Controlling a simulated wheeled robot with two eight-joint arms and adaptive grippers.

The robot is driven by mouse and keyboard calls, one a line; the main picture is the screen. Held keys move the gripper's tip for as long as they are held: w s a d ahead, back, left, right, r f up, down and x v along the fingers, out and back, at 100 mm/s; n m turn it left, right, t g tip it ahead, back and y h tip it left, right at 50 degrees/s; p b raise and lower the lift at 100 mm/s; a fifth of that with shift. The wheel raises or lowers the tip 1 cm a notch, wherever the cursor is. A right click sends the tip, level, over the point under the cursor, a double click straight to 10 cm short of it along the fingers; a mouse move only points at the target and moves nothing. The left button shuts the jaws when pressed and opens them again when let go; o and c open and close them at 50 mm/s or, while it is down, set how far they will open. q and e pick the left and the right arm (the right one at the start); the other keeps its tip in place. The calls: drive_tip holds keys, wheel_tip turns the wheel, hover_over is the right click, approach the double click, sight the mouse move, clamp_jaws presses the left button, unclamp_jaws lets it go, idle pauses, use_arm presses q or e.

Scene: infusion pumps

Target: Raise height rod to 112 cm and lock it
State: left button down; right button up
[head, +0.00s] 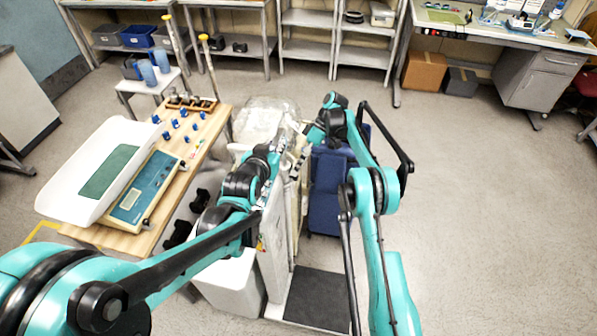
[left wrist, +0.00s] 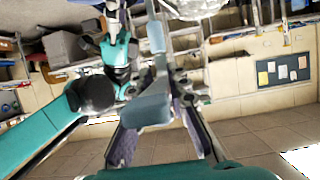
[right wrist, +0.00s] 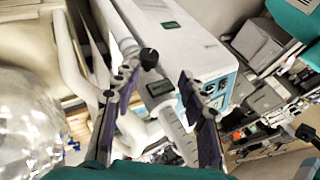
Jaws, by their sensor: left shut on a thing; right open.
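The white scale column with its height rod (head: 294,190) stands upright at the centre of the head view, above a black platform (head: 318,298). My left gripper (head: 287,133) is at the column's top; in the left wrist view its fingers (left wrist: 158,137) are shut on a pale blue-grey bar (left wrist: 152,98), which looks like part of the height rod. My right gripper (head: 302,150) is close beside it. In the right wrist view its fingers (right wrist: 162,103) are open around a white marked post (right wrist: 172,125), with a black knob (right wrist: 148,58) just beyond. I cannot tell whether they touch.
A wooden table (head: 172,205) with a baby scale (head: 95,180) and small blue items stands on the left. A clear plastic-covered object (head: 266,118) is behind the column, and a dark blue chair (head: 326,195) stands right of it. Floor at the right is free.

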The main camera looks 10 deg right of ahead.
wheel_tip(320, 180, up, 7)
idle(0.3)
drive_tip(key=f+t, duration=0.1)
drive_tip(key=f, duration=0.2)
drive_tip(key=f+t+h, duration=0.1)
drive_tip(key=f+t, duration=0.1)
drive_tip(key=f, duration=0.1)
drive_tip(key=f+n+t, duration=0.1)
drive_tip(key=f, duration=0.2)
drive_tip(key=shift+s+a+f+t+h, duration=0.2)
drive_tip(key=shift+s+f+t+h, duration=0.1)
drive_tip(key=shift+s+f+h, duration=0.1)
idle(0.5)
drive_tip(key=shift+c, duration=0.4)
clamp_jaws()
